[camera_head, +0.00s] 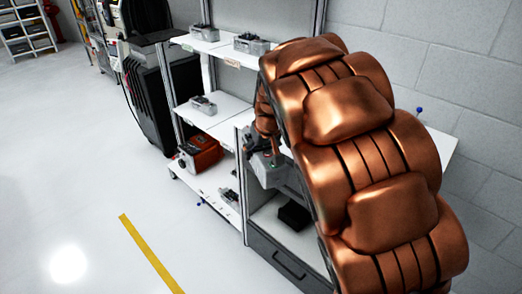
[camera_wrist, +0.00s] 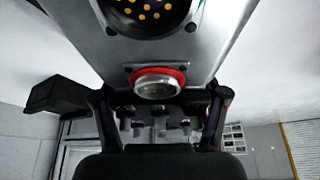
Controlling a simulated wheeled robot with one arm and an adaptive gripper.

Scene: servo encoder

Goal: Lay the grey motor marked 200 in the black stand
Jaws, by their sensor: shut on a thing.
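A grey motor (camera_head: 270,172) hangs from my gripper (camera_head: 264,148) in the head view, partly hidden behind my copper-coloured arm. In the wrist view its grey housing (camera_wrist: 215,45) fills the top, with a round gold-pinned connector and a red-ringed round port. My gripper's two dark fingers (camera_wrist: 160,108) are shut on its sides. No 200 mark is legible. The black stand (camera_head: 294,216) sits on the white worktop over the drawer, below and right of the held motor and apart from it. A black block (camera_wrist: 62,94) shows left of the fingers; I cannot tell if it is the stand.
A white shelf rack (camera_head: 213,120) to the left holds several similar grey motors (camera_head: 251,44) and an orange-red unit (camera_head: 199,153). Upright posts and shelf edges stand close to my gripper. My arm hides the worktop's right part. The floor at left is clear, with a yellow line.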

